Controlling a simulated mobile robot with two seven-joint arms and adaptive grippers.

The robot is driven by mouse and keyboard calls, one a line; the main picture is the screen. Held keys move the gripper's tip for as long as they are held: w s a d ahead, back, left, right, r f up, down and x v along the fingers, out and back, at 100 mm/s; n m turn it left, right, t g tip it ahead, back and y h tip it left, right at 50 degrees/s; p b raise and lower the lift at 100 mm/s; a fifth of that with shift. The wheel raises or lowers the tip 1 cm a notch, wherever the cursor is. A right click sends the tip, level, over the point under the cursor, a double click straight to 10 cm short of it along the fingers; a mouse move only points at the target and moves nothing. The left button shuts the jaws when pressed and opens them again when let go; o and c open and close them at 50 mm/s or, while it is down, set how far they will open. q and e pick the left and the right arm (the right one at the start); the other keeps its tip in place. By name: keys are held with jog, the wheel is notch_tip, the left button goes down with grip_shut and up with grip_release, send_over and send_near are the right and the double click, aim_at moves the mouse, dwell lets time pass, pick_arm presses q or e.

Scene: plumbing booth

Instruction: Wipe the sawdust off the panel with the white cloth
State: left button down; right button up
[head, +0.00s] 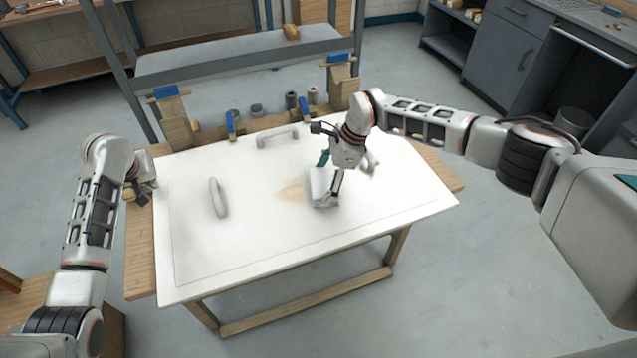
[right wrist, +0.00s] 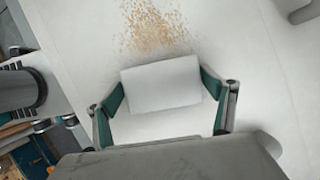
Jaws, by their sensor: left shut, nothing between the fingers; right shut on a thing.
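The white panel (head: 250,235) lies flat on a wooden bench. A tan patch of sawdust (head: 291,190) lies near its middle; the grains (right wrist: 152,25) show at the top of the right wrist view. My right gripper (head: 327,195) is low over the panel, just right of the sawdust. It is shut on the folded white cloth (right wrist: 161,84), held between its two green-padded fingers. I cannot tell whether the cloth touches the panel. My left gripper (head: 143,190) is at the panel's left edge, shut and empty; its fingers are small and partly hidden.
Two pale handles stand on the panel, one at the left (head: 218,198) and one at the back (head: 277,138). Blue-topped clamps (head: 230,124) and several small cylinders (head: 291,100) stand along the bench's back edge. The panel's front area is clear.

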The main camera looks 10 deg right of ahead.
aim_at(329, 175)
jog(key=shift+w+d+r, duration=0.1)
jog(key=shift+w+d, duration=0.1)
jog(key=shift+d, duration=0.45)
jog(key=shift+w+d, duration=0.15)
jog(key=shift+d, duration=0.45)
jog(key=shift+w+a, duration=0.3)
jog(key=shift+w, duration=0.6)
jog(key=shift+a, duration=0.15)
